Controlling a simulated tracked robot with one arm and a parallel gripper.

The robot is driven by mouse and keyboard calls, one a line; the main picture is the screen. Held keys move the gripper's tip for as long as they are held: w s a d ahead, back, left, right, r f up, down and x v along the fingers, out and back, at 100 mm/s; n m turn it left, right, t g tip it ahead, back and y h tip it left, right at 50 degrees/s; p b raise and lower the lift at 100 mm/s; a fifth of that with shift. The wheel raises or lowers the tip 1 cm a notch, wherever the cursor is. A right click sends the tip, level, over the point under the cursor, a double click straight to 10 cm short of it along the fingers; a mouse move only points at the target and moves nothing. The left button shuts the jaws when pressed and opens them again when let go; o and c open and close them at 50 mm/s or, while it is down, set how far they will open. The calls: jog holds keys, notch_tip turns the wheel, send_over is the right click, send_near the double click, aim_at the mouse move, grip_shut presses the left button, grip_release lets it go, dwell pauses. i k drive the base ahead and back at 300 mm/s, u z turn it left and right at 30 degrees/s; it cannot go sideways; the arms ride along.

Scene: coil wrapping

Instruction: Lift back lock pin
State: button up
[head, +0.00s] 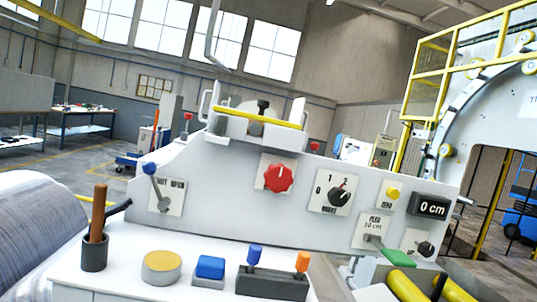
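Two small pins with red heads stand on the white machine's sloping top. One red-headed pin (187,118) is at the left end, upright on a thin dark stem. The other red-headed pin (314,146) is to the right of the top bracket, and little of its stem shows. No label tells which of them is the back lock pin. Between them, a white bracket (222,126) carries a yellow bar (259,117) and a dark knob (262,105). My gripper is not in view.
The white panel (220,185) bears a blue-knobbed lever (149,169), red knob (279,177), black dial (339,196) and "0 cm" display (431,207). Below are a cup (95,251), blue button (211,267) and peg block (272,284). A wrapping ring (450,120) stands right.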

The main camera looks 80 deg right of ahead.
aim_at(314, 147)
jog(key=k, duration=1.1)
jog(key=z, duration=2.35)
jog(key=i, duration=1)
